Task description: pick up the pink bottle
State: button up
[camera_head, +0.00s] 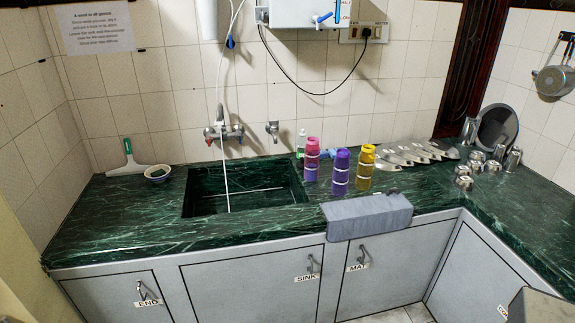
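The pink bottle (312,159) stands upright on the green counter, just right of the sink. It has a pink upper part and a paler band lower down. A purple bottle (341,172) stands to its right and a little nearer, apart from it. A yellow bottle (365,167) stands further right. I cannot make out my gripper in this view.
The green marble counter (110,215) holds a sunken sink (245,190). A grey cloth (368,216) hangs over the front edge before the bottles. A clear bottle (301,142) stands behind the pink one. Metal lids (410,153) and cups (477,162) stand right.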

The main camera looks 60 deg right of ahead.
aim_at(311, 149)
jog(key=z, duration=0.45)
jog(key=k, duration=0.2)
jog(key=u, duration=2.3)
jog(key=k, duration=0.45)
jog(key=z, duration=0.65)
jog(key=k, duration=0.9)
jog(key=z, duration=1.05)
jog(key=i, duration=1.15)
jog(key=z, duration=0.15)
